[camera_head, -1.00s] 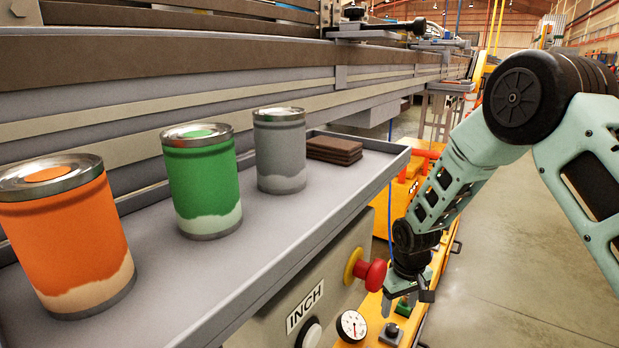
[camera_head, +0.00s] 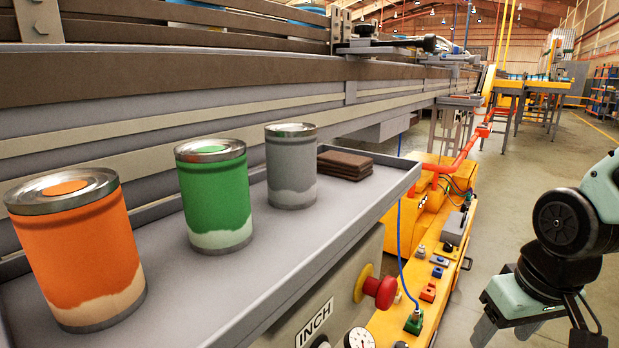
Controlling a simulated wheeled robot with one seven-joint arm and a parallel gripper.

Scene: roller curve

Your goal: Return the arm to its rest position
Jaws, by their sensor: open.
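My gripper (camera_head: 537,336) is at the lower right of the head view, over the grey floor. Its two dark fingers point down and stand apart, with nothing seen between them. The fingertips lie at the bottom edge of the picture. My pale green arm comes in from the right edge, folded close to it. Most of the arm is out of the picture.
A grey tray (camera_head: 345,212) on the left holds an orange can (camera_head: 80,255), a green can (camera_head: 215,197), a grey can (camera_head: 291,165) and stacked brown pads (camera_head: 345,164). A red button (camera_head: 380,290) juts out below. A yellow bench (camera_head: 440,285) carries small parts. The floor (camera_head: 540,180) is clear.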

